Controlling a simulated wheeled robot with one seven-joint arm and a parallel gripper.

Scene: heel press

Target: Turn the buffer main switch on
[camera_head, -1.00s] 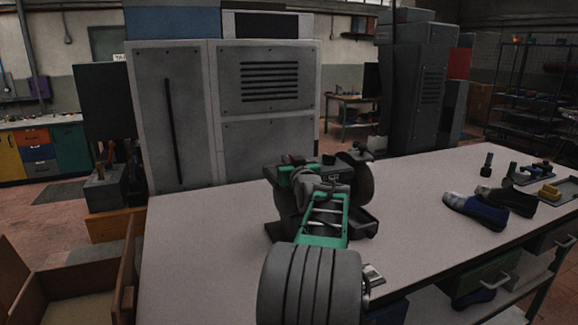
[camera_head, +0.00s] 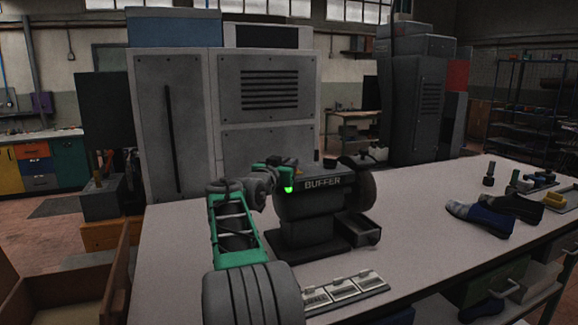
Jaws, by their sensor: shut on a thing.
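The buffer (camera_head: 312,207) is a dark grey bench machine with BUFFER lettered on its front, standing on the table. A dark round wheel (camera_head: 361,187) is at its right end. A bright green light (camera_head: 288,189) glows at its left end. My gripper (camera_head: 284,172) is at the upper left end of the buffer, beside this light. It is shut on a small part there, which is too small and covered to make out. The main switch cannot be picked out clearly; it may be hidden by my gripper.
A strip of labelled plates (camera_head: 345,289) lies at the table's front edge. Shoes (camera_head: 490,215) and small tools are on the right of the table (camera_head: 420,220). A tall grey cabinet (camera_head: 175,125) stands behind. An open wooden box (camera_head: 60,285) is at lower left.

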